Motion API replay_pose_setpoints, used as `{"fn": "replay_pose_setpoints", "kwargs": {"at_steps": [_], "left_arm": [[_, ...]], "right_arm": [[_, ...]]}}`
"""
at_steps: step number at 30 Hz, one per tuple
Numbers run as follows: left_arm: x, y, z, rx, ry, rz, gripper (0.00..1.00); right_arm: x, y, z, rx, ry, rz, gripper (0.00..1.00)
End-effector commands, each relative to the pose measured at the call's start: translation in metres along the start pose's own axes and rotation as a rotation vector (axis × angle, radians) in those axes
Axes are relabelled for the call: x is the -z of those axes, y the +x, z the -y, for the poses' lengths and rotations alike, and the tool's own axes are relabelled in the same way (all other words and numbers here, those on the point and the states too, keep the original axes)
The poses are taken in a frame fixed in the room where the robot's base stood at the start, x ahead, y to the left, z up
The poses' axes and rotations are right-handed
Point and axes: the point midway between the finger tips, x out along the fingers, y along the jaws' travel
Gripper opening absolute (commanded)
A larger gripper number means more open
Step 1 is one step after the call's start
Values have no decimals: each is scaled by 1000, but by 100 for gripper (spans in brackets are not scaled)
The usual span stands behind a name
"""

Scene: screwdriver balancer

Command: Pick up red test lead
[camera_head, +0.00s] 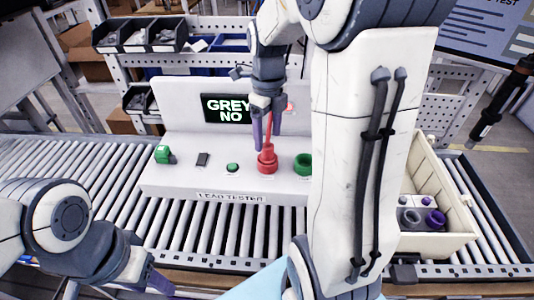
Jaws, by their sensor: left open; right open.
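The red test lead (268,132) stands upright in a red round holder (267,163) on the white lead tester (180,181). My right gripper (265,143) points down over it, with its purple fingers apart on either side of the lead. Whether a finger touches the lead cannot be told. My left gripper (159,285) is low at the left front, away from the tester; its purple fingertip shows near the bottom edge. My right arm hides the tester's right part.
A green button (232,167), a green ring holder (302,164), a green piece (164,155) and a dark block (202,159) are on the tester. A cream bin (455,240) with grey and purple pieces stands right. Roller conveyor (70,160) lies clear at left.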

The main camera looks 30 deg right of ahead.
Motion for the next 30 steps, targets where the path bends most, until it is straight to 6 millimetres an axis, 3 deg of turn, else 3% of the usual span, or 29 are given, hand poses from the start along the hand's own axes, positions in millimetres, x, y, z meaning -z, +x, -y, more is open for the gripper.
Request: {"fn": "replay_pose_setpoints", "kwargs": {"at_steps": [5,13,22,23,28,30], "left_arm": [[0,-7,0,0,1,0,50],[1,-20,-2,0,4,0,50],[1,-20,-2,0,4,0,50],[1,-20,-1,0,4,0,50],[1,-20,-1,0,4,0,50],[1,-20,-1,0,3,0,50]], "right_arm": [[0,12,0,-2,-2,-3,74],[-1,51,2,-2,-2,-2,74],[-1,58,2,2,-2,1,74],[-1,58,2,2,-2,1,67],[-1,57,2,1,-3,1,2],[-1,57,2,2,-3,2,0]]}}
